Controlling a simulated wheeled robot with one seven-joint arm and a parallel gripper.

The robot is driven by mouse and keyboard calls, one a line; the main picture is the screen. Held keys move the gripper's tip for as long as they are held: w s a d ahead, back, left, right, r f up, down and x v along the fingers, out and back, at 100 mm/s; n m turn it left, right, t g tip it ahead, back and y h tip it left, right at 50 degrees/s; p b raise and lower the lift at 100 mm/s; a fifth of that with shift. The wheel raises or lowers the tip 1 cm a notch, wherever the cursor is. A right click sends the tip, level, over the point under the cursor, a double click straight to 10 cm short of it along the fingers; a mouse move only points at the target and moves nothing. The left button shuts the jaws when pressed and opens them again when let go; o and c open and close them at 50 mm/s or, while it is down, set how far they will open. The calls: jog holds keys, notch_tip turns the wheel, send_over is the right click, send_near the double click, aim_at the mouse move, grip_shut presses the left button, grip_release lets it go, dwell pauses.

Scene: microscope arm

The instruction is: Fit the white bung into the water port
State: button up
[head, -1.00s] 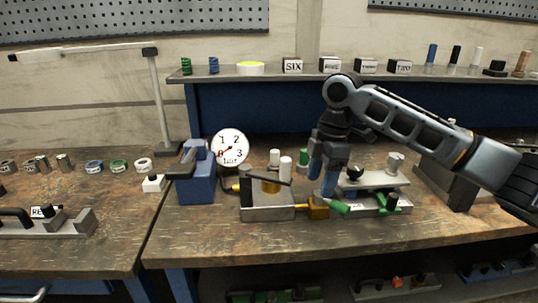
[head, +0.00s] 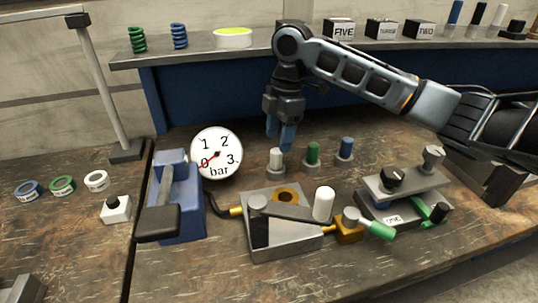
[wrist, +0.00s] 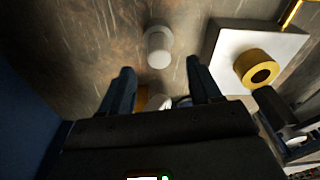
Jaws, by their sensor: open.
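The white bung (head: 276,162) stands upright on a small grey base, left end of a row with a green bung (head: 313,154) and a blue bung (head: 346,149). My gripper (head: 280,136) is open and empty, pointing down, just above and behind the white bung. In the wrist view, the white bung (wrist: 158,47) lies beyond the open fingertips (wrist: 160,68), near the middle of the gap and apart from both. A brass ring (head: 286,195) with a dark hole, which looks like the port, sits on a grey block (head: 285,237). The wrist view also shows the ring (wrist: 257,69).
A lever with a white knob (head: 323,204) lies across the block, in front of the ring. A pressure gauge (head: 217,154) and a blue vice-like device (head: 172,200) stand left. A clamp fixture (head: 405,195) stands right. A shelf (head: 230,52) runs behind.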

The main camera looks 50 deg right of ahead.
aim_at(277, 150)
jog(key=shift+w+a+f+p, duration=0.1)
jog(key=shift+f+p, duration=0.1)
jog(key=shift+f, duration=1)
jog(key=shift+w+a+f+p, duration=0.1)
jog(key=shift+a+f+p, duration=0.05)
jog(key=shift+f, duration=1)
jog(key=shift+a+f+p, duration=0.1)
jog(key=shift+f+p, duration=0.1)
jog(key=shift+f, duration=1)
jog(key=shift+c, duration=0.4)
grip_shut()
